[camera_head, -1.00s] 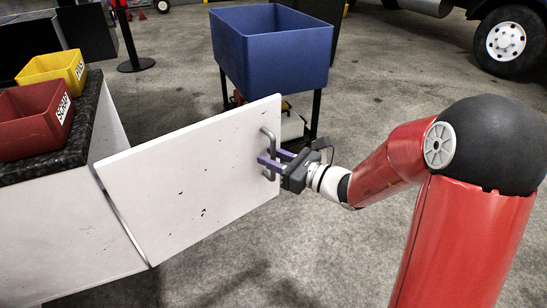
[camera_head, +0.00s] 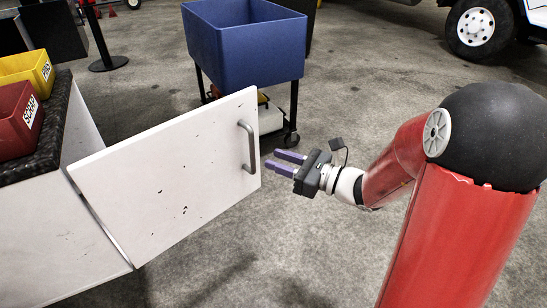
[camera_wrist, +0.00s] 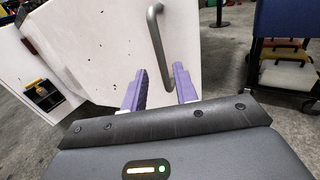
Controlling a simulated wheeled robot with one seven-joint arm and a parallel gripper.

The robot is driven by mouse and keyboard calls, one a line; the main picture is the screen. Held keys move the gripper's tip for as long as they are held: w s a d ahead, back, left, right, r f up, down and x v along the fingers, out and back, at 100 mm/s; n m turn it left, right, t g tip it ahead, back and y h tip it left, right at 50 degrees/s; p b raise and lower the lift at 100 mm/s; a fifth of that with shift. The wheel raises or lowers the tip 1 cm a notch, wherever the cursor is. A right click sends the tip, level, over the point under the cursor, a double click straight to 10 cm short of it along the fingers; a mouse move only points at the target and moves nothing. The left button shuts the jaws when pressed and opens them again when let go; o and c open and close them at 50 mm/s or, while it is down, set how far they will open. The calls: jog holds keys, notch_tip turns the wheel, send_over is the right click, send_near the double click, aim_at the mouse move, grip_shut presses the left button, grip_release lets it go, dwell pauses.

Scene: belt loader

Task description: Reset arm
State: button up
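My gripper (camera_head: 284,162) is open and empty, with two purple fingers apart. In the head view it hangs over the floor just right of a white cabinet door (camera_head: 175,180). The door stands swung open and has a grey metal handle (camera_head: 249,147) near its right edge. The fingers are clear of the handle. In the wrist view, the fingers (camera_wrist: 160,85) point toward the door (camera_wrist: 110,50), and the handle (camera_wrist: 158,45) rises beyond and between them.
A blue bin on a wheeled stand (camera_head: 245,50) is behind the door. A red bin (camera_head: 18,125) and a yellow bin (camera_head: 25,68) sit on the dark countertop (camera_head: 55,120) at left. A truck wheel (camera_head: 476,27) is at the back right. Open floor lies around my arm.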

dwell(0.3)
jog(key=s+a+n+g+h, duration=0.2)
jog(key=s+n+g+h, duration=0.5)
jog(key=s+n, duration=0.8)
jog(key=s+d+r+n+t+h, duration=0.1)
jog(key=s+d+r+n+h, duration=0.1)
jog(key=d+n+h, duration=0.2)
jog(key=s+d+r+n+t+h, duration=0.1)
jog(key=s+d+n+t+h, duration=0.1)
jog(key=d, duration=0.6)
jog(key=s+n+h+p, duration=0.1)
jog(key=n+h, duration=0.1)
jog(key=n, duration=0.1)
jog(key=shift+s+d+r, duration=0.2)
jog(key=shift+s+r, duration=0.1)
jog(key=shift+r, duration=0.1)
